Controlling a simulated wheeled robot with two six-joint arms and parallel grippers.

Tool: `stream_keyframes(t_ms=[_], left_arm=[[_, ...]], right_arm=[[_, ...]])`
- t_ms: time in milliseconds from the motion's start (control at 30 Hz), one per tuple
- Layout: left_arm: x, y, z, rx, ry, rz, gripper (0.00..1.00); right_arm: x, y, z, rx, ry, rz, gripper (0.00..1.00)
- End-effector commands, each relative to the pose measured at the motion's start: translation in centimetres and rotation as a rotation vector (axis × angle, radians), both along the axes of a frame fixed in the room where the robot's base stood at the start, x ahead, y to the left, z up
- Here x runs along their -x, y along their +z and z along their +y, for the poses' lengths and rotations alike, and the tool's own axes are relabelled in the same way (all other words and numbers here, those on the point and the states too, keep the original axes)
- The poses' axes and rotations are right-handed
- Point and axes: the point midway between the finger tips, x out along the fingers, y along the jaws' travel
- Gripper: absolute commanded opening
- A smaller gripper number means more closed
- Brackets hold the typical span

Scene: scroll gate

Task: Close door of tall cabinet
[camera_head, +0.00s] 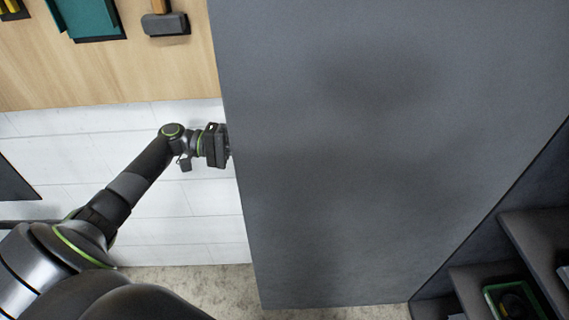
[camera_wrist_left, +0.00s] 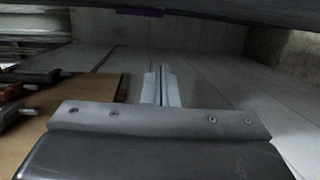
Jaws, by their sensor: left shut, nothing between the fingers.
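The tall cabinet's door (camera_head: 390,150) is a large dark grey panel standing open and filling much of the head view. The cabinet (camera_head: 530,170) opens at the right, with dark shelves inside. My left gripper (camera_wrist_left: 160,72) shows in the wrist view with its two pale fingers together and nothing between them. In the head view its wrist is at the door's left edge, and its fingers are hidden behind the panel. I cannot tell whether it touches the door. A dark surface crosses the top of the wrist view, perhaps the door. My right gripper is not in view.
A green-edged case (camera_head: 513,300) sits on a cabinet shelf at lower right. A wooden board (camera_head: 110,70) at upper left holds a hammer (camera_head: 165,22) and a teal item (camera_head: 88,15). Speckled floor (camera_head: 190,282) shows below.

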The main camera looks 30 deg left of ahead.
Motion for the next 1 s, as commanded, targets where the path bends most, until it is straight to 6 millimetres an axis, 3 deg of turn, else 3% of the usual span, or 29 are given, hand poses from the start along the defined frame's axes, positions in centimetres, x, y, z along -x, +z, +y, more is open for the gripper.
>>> stream_keyframes(t_ms=[100, 233, 367, 833, 1000], left_arm=[[0.7, 3.0, -0.5, 0.056, -0.071, -0.042, 0.0], [1.0, 4.4, -0.9, 0.083, -0.102, -0.058, 0.0], [0.7, 4.6, -2.1, 0.087, -0.105, -0.058, 0.0], [-1.7, 4.8, -10.8, 0.088, -0.103, -0.058, 0.0], [0.7, 4.6, -11.6, 0.083, -0.1, -0.054, 0.0]], right_arm=[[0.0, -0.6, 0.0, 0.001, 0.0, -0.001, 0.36], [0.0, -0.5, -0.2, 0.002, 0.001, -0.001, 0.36], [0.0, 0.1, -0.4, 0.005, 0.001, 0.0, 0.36], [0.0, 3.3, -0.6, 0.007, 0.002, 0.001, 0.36], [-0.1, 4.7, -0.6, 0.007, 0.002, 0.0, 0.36]])
